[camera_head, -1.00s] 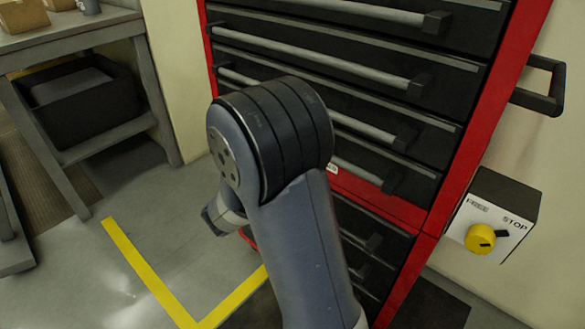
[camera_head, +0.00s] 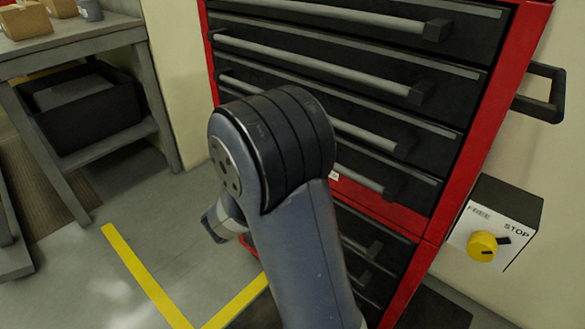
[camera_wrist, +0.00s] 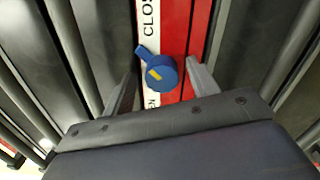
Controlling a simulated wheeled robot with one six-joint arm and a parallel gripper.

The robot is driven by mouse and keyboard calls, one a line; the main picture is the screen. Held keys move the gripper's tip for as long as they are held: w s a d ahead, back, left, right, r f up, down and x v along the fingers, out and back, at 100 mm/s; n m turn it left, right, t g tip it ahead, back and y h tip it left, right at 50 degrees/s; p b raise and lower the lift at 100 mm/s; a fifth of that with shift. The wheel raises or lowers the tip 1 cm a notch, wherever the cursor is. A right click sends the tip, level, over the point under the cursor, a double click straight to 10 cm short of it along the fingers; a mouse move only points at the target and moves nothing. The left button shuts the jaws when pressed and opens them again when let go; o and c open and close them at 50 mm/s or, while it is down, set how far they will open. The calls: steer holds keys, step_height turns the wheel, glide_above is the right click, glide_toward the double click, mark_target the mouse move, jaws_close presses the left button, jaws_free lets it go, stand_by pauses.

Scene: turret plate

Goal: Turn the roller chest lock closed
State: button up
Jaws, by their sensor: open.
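The roller chest lock is a round blue knob (camera_wrist: 163,75) with a yellow mark and a short blue lever pointing to the upper left in the wrist view. It sits on a white label strip (camera_wrist: 150,20) on the red chest front. The strip reads "CLOS" at the top and "EN" at the bottom, partly cut off or hidden. My gripper (camera_wrist: 162,68) is open, with one finger on each side of the knob. I see gaps beside the knob; whether a finger touches it I cannot tell. In the head view my arm hides the lock.
The red and black roller chest (camera_head: 455,150) has long bar handles jutting out on both sides of the lock. A box with a yellow knob (camera_head: 482,246), marked STOP, is on the wall at right. A workbench (camera_head: 75,38) stands at left, with open floor between.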

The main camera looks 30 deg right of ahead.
steer(key=p+v, duration=0.1)
steer(key=v, duration=0.9)
steer(key=shift+s+a, duration=0.15)
steer(key=shift+a, duration=0.25)
steer(key=shift+r, duration=0.1)
steer(key=x, duration=1.1)
steer(key=shift+b, duration=0.4)
steer(key=shift+a+f, duration=0.1)
steer(key=shift+f, duration=0.1)
